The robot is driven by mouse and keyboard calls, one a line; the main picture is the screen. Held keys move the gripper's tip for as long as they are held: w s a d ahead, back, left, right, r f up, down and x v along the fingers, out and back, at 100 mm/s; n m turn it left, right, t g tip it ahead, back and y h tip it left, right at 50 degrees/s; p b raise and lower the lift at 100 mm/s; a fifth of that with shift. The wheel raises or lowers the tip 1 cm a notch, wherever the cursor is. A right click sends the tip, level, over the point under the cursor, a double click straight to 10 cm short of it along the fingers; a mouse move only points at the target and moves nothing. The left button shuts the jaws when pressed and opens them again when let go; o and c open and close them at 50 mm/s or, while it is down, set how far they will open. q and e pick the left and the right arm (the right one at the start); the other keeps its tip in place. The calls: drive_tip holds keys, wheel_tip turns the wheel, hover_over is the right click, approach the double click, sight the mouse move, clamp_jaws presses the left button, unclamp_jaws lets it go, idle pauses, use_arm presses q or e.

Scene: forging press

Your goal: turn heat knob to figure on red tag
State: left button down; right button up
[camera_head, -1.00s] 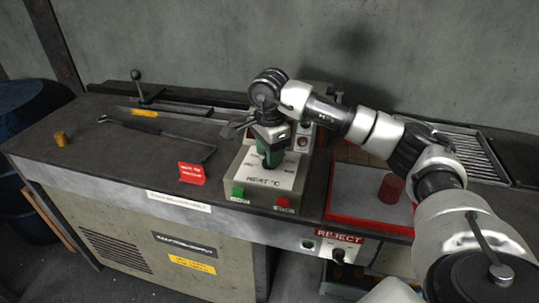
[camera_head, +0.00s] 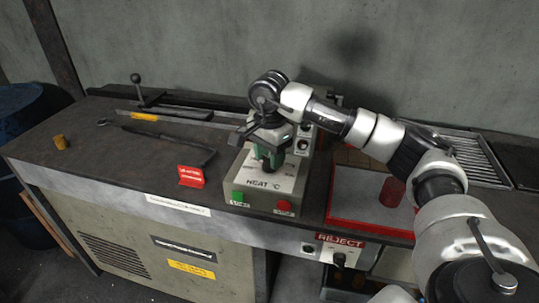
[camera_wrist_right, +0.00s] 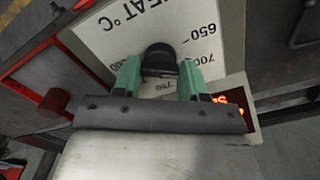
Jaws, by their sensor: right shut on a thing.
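The heat panel (camera_head: 262,184), marked HEAT °C, sits on the press bench, with my right gripper (camera_head: 268,157) pointing down over it. In the right wrist view the dark round heat knob (camera_wrist_right: 158,58) lies between the green fingers of my right gripper (camera_wrist_right: 160,72), which is shut on it. The panel's scale (camera_wrist_right: 205,42) shows 650, 700 and 750 upside down there. The knob's pointer is not readable. A red tag (camera_head: 191,176) stands on the bench left of the panel; its figure is too small to read. My left gripper is not in view.
A green button (camera_head: 238,196) and a red button (camera_head: 283,207) sit on the box front. A red-edged reject tray (camera_head: 365,222) with a red cylinder (camera_head: 392,191) is to the right. Dark tongs (camera_head: 170,139) lie behind the tag. Red lit digits (camera_wrist_right: 225,101) show partly.

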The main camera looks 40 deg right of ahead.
drive_tip(key=o, duration=0.9)
drive_tip(key=shift+r, duration=0.15)
wheel_tip(320, 180, up, 11)
drive_tip(key=shift+f, duration=0.15)
